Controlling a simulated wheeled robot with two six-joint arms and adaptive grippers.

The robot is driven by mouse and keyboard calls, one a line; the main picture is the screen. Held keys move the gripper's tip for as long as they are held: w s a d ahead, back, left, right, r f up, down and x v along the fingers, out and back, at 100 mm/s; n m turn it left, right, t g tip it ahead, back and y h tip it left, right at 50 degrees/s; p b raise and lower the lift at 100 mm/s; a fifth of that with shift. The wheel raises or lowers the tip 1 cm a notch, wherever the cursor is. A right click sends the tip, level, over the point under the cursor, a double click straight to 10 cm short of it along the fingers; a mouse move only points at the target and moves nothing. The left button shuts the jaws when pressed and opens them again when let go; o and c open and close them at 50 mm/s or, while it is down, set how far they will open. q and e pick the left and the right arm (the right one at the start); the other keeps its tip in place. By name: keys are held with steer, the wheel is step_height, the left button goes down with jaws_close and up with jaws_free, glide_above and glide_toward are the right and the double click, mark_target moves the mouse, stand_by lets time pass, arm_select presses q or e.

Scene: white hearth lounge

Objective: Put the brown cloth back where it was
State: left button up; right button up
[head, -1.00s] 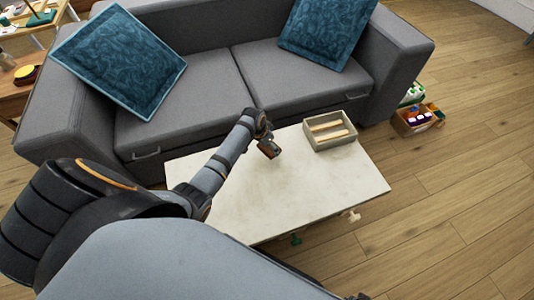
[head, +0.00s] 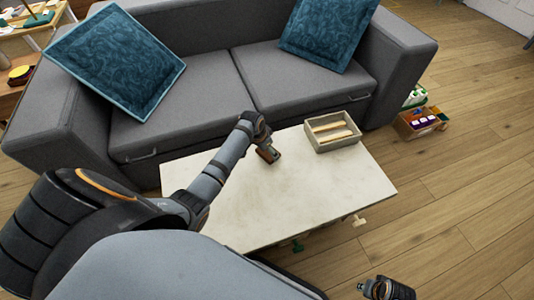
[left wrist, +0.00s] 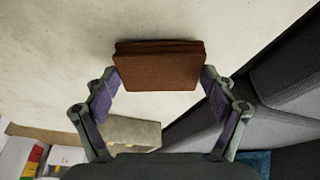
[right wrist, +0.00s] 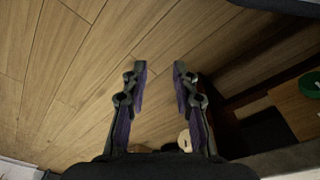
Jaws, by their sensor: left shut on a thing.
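The brown cloth (left wrist: 160,66) is a folded, thick rectangular pad between the fingers of my left gripper (left wrist: 160,84) in the left wrist view. My left gripper is shut on it. In the head view my left gripper (head: 268,156) is over the back middle of the white low table (head: 300,195); only a small part of the cloth shows there. I cannot tell whether the cloth touches the tabletop. My right gripper (right wrist: 160,68) is open and empty above the wooden floor. It also shows at the bottom right of the head view (head: 388,290).
A grey box (head: 337,148) with light wooden strips stands on the table, right of my left gripper. The grey sofa (head: 190,100) with blue cushions is behind the table. A crate (head: 422,125) of small items stands on the floor at right. The table's front and right are clear.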

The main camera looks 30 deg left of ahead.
arm_select(q)
steer(key=shift+f, duration=0.2)
arm_select(e)
steer(key=shift+w+a+r, duration=0.1)
steer(key=shift+a+r, duration=0.05)
steer(key=shift+r, duration=0.45)
steer(key=shift+a+r, duration=0.1)
steer(key=shift+r, duration=0.45)
arm_select(q)
steer(key=shift+f, duration=0.1)
steer(key=o, duration=1)
steer(key=shift+c, duration=0.2)
steer(key=shift+r, duration=0.2)
steer(key=p+v, duration=0.4)
steer(key=v, duration=0.7)
steer(key=shift+s+r, duration=0.2)
steer(key=shift+r, duration=0.15)
arm_select(e)
steer(key=s+d+f, duration=0.3)
steer(key=s+f, duration=0.1)
steer(key=f, duration=0.7)
steer(key=shift+s+d+f+h, duration=0.15)
steer(key=shift+s+f+h, duration=0.05)
steer(key=shift+s+h, duration=0.15)
steer(key=shift+s, duration=0.1)
